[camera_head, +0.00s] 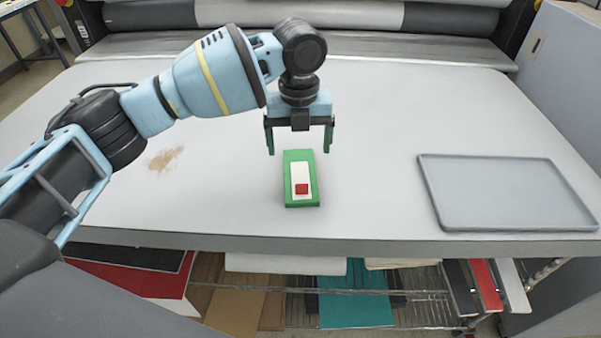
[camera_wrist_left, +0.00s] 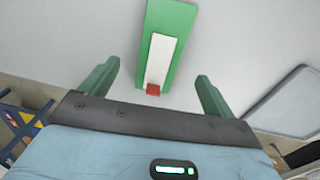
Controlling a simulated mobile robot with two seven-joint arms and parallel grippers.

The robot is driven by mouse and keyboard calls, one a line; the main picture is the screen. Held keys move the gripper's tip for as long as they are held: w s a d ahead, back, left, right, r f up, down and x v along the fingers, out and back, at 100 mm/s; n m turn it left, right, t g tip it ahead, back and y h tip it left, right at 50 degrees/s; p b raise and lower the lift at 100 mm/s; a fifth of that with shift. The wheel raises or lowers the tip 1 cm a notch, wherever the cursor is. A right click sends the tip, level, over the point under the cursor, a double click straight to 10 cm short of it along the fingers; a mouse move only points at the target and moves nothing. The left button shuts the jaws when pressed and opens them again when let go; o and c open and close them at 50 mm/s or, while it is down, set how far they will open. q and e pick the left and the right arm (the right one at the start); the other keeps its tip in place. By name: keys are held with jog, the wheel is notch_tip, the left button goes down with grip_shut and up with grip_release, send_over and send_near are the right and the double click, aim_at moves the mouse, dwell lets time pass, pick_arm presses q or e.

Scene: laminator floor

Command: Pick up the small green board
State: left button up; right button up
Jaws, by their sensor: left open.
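The small green board (camera_head: 289,166) lies flat on the pale table, with a white panel (camera_head: 300,174) and a small red block (camera_head: 302,189) on it. My left gripper (camera_head: 300,148) is open and empty, pointing down just above and behind the board's far end in the head view. Its green fingers are spread wider than the board. In the left wrist view, the board (camera_wrist_left: 176,75) lies ahead of the open gripper fingers (camera_wrist_left: 158,85), with its red-block end nearest and between them. No finger appears to touch the board. My right gripper is not in view.
An empty grey tray (camera_head: 500,190) lies on the table (camera_head: 380,130) at the right. A brown smudge (camera_head: 165,158) marks the left part. Large rollers (camera_head: 420,20) stand behind the table, and a shelf of coloured sheets (camera_head: 355,305) is below its front edge.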

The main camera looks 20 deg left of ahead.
aim_at(300, 172)
pick_arm(q)
jog(key=shift+f, duration=0.65)
jog(key=shift+w+f, duration=0.15)
jog(key=shift+f, duration=0.3)
jog(key=shift+s+d+f, duration=0.1)
jog(key=shift+f, duration=1.1)
jog(key=shift+s+f, duration=0.1)
jog(key=shift+f, duration=1.05)
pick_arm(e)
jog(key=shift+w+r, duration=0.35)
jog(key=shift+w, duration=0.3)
pick_arm(q)
jog(key=shift+c, duration=0.3)
jog(key=c, duration=1)
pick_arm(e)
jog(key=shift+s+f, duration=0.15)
pick_arm(q)
jog(key=shift+r, duration=0.1)
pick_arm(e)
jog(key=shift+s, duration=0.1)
